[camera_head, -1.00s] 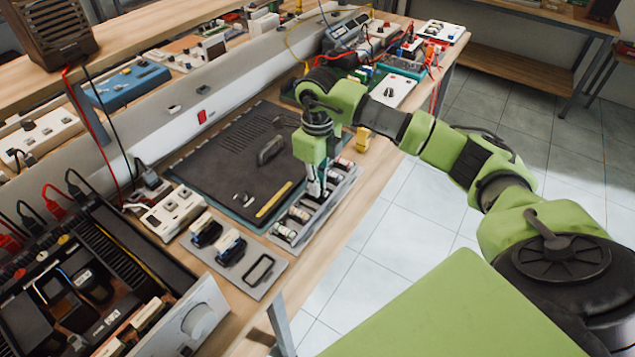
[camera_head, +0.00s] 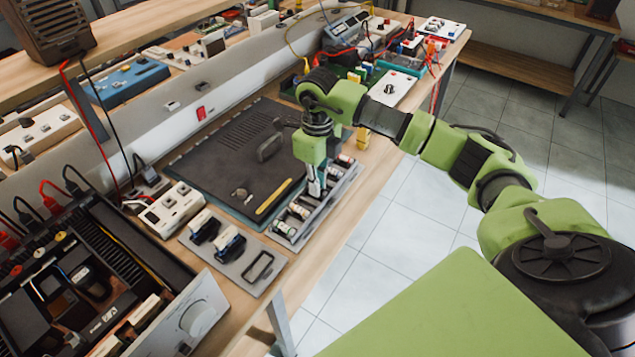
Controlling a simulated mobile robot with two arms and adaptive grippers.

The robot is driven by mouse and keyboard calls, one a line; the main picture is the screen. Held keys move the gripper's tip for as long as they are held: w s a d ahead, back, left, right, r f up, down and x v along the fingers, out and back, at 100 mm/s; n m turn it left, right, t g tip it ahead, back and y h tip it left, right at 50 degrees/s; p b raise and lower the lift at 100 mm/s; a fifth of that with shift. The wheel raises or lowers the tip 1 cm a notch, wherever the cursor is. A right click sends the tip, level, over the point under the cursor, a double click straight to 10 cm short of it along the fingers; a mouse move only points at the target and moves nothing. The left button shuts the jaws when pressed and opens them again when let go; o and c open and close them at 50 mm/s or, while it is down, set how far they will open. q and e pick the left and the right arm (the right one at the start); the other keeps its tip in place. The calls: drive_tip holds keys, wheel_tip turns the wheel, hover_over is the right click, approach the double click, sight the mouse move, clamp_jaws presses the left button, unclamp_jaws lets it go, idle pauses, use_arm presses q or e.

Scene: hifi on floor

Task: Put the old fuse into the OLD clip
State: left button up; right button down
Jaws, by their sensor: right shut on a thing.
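My right gripper (camera_head: 316,190) points down over the grey fuse tray (camera_head: 318,216), at its middle. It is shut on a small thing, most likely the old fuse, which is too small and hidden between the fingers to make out. Several small cylindrical fuses (camera_head: 298,211) lie in the tray's clips on both sides of the gripper. The labels on the clips are too small to read, so I cannot tell which is the OLD clip. I cannot tell whether the held thing touches the tray. My left gripper is not in view.
A dark lid panel (camera_head: 225,165) lies left of the tray, with a yellow strip (camera_head: 273,198) on it. A grey plate with two dark blocks (camera_head: 230,245) lies nearer. The opened hi-fi (camera_head: 85,290) is at lower left. The bench edge is close right of the tray.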

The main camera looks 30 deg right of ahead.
drive_tip(key=c, duration=2)
unclamp_jaws()
drive_tip(key=shift+c, duration=0.2)
wheel_tip(320, 180, up, 12)
